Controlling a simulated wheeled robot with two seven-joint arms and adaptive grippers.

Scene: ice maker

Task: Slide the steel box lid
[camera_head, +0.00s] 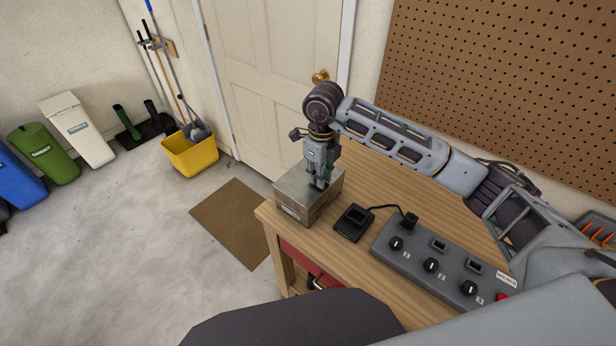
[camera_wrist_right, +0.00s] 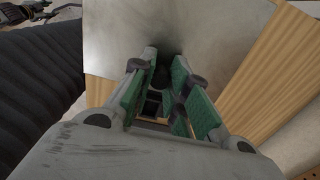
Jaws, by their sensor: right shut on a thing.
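The steel box (camera_head: 293,211) stands on the near left corner of the wooden workbench. Its flat metal lid (camera_head: 296,184) is on top, and the lid's plain surface also fills the upper part of the right wrist view (camera_wrist_right: 205,30). My right gripper (camera_head: 320,183) points straight down onto the lid, and its green-padded fingers show in the right wrist view (camera_wrist_right: 160,100). The fingers are shut on a small part on top of the lid, most of which they hide. My left gripper is not in view.
A small black device (camera_head: 353,222) with a cable sits right of the box, beside a grey control panel (camera_head: 440,262) with several knobs. The wooden bench top (camera_head: 365,180) is bare behind them. A yellow bucket (camera_head: 192,155) and bins stand on the floor.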

